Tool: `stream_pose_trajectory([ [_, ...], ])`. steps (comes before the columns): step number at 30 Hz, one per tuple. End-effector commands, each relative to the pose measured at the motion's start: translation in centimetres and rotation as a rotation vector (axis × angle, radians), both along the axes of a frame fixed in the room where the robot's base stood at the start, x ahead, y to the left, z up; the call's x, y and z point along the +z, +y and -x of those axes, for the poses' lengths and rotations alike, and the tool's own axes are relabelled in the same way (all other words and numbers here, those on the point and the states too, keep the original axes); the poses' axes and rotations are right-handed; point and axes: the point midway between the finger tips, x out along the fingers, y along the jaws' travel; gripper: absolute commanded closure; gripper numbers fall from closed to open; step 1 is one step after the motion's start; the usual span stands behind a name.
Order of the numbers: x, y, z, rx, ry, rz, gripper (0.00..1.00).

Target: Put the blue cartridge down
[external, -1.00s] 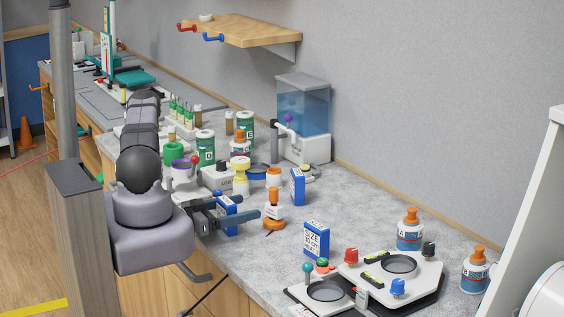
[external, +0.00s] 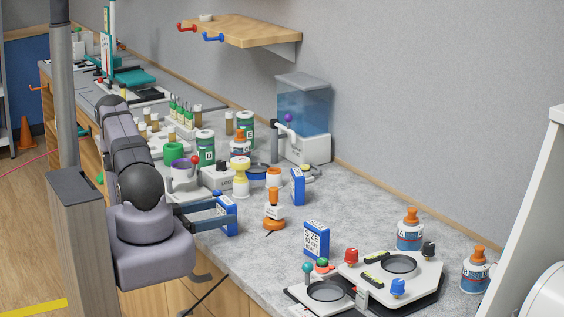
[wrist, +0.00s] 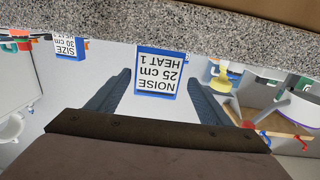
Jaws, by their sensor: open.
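The blue cartridge (external: 228,216), a blue box with a white printed label, stands upright on the grey counter near its front edge. In the upside-down wrist view the cartridge (wrist: 160,72) reads NOISE, 25 cm, HEAT 1, and its base appears to meet the counter. My gripper (external: 223,209) is open, with the fingers level and pointing at the cartridge. In the wrist view the fingers (wrist: 158,84) lie to either side of it with clear gaps, tips near its label face. Part of the cartridge is hidden behind a finger in the external view.
The counter (external: 265,265) is clear just in front. Other blue boxes stand at the middle right (external: 316,240) and farther back (external: 298,187). A white device with knobs (external: 390,275) sits at the right; bottles and jars crowd behind.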

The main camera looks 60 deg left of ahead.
Motion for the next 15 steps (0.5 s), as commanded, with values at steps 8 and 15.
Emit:
stream_pose_trajectory([
  [8,0.06,0.03,0.62,0.000,0.000,-0.001,0.23],
  [15,0.06,0.03,0.60,0.000,0.000,-0.001,0.23],
])
